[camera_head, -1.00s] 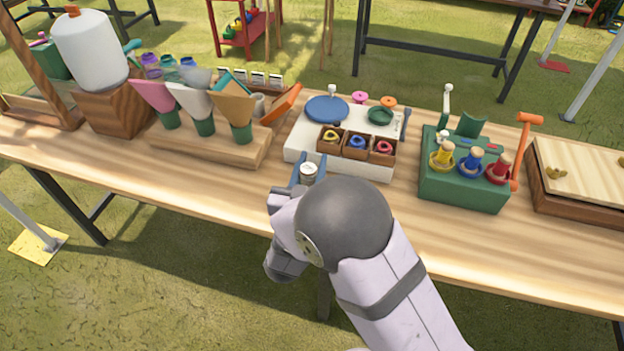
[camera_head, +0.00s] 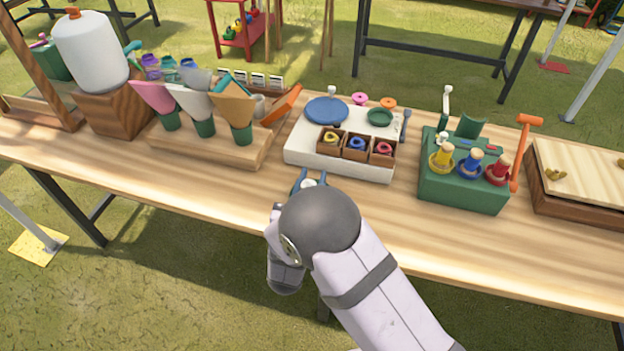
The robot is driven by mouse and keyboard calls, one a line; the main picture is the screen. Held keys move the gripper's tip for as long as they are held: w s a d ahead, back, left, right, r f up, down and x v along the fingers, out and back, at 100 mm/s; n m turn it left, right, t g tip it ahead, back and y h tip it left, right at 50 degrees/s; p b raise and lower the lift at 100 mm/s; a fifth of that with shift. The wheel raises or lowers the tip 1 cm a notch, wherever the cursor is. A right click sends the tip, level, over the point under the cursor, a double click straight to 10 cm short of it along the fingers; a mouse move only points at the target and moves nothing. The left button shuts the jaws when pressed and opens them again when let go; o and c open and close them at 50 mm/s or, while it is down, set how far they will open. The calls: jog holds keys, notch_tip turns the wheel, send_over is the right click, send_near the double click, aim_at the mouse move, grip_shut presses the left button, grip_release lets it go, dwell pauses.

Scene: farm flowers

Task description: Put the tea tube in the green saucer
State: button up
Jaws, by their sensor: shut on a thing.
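The green saucer (camera_head: 380,117) lies at the back right of the white board, right of a larger blue plate (camera_head: 327,110). My gripper (camera_head: 310,181) has blue fingertips and is over the table in front of the board, apart from the saucer. It is shut on a small pale thing (camera_head: 309,184), mostly hidden by my wrist. I cannot tell for certain that this is the tea tube.
Three small wooden boxes with coloured rings (camera_head: 356,147) stand at the board's front. A green block (camera_head: 463,184) with yellow, blue and red pegs stands right. A wooden stand (camera_head: 210,150) with paper cones stands left. The table front (camera_head: 200,190) is clear.

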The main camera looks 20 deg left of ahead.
jog(key=shift+f+b, duration=0.35)
jog(key=shift+f, duration=0.05)
jog(key=o, duration=1)
jog(key=shift+o, duration=0.2)
jog(key=shift+r, duration=0.1)
jog(key=shift+r+p, duration=0.5)
jog(key=shift+p, duration=0.05)
jog(key=s, duration=0.4)
jog(key=s+b, duration=0.1)
jog(key=s, duration=0.3)
jog(key=s+d+b, duration=0.1)
jog(key=s, duration=0.3)
jog(key=shift+f, duration=0.2)
jog(key=shift+w+r, duration=0.1)
